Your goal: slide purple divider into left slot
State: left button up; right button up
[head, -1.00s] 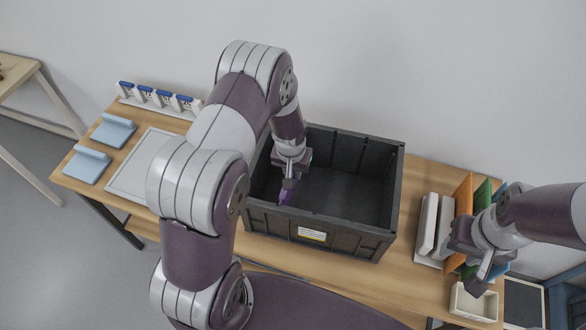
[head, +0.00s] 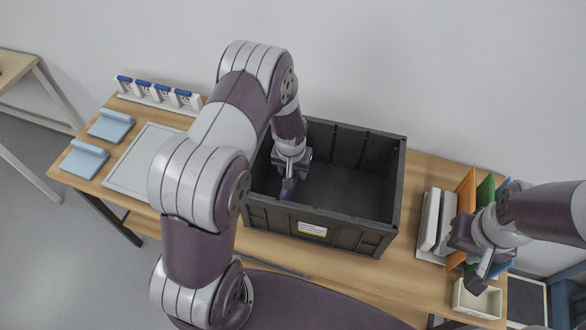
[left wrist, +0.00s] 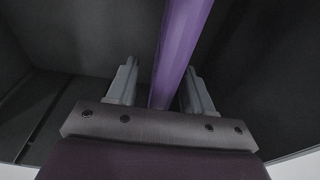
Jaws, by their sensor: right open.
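The black bin (head: 372,238) stands mid-table, with ribs on its inner walls. The purple divider (head: 287,194) is inside its left part, mostly hidden by my left gripper and the front wall. My left gripper (head: 288,186) reaches down into the bin at the divider. In the left wrist view the purple divider (left wrist: 180,45) shows edge-on between the two spread fingers of my left gripper (left wrist: 160,75). A gap shows between the left finger and the divider; contact at the right finger is unclear. My right gripper (head: 478,280) is open and empty over the table's right side.
Upright orange (head: 464,190) and green (head: 485,192) panels stand in a rack at right, beside white blocks (head: 430,220). A cream tray (head: 478,303) lies near my right gripper. Blue pieces (head: 110,126), a pale panel (head: 140,165) and a white rack (head: 155,95) lie at left.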

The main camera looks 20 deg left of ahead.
pick_arm(q)
jog(key=r, duration=0.4)
jog(key=s+r, duration=0.1)
jog(key=r, duration=0.3)
jog(key=s+r+b, duration=0.1)
jog(key=r, duration=0.3)
jog(key=shift+d+r, duration=0.15)
jog(key=shift+r, duration=0.15)
jog(key=shift+w, duration=0.1)
jog(key=shift+m+g, duration=0.3)
jog(key=shift+g, duration=0.2)
jog(key=s, duration=0.5)
jog(key=shift+s+d+r, duration=0.2)
jog(key=shift+s+d, duration=0.1)
jog(key=shift+s, duration=0.1)
jog(key=s+d+r+m, duration=0.1)
jog(key=s+r, duration=0.3)
jog(key=s, duration=0.4)
jog(key=shift+s+d+r+t, duration=0.15)
jog(key=shift+d+r+t, duration=0.2)
jog(key=shift+d, duration=0.15)
jog(key=shift+s, duration=0.2)
jog(key=shift+w, duration=0.1)
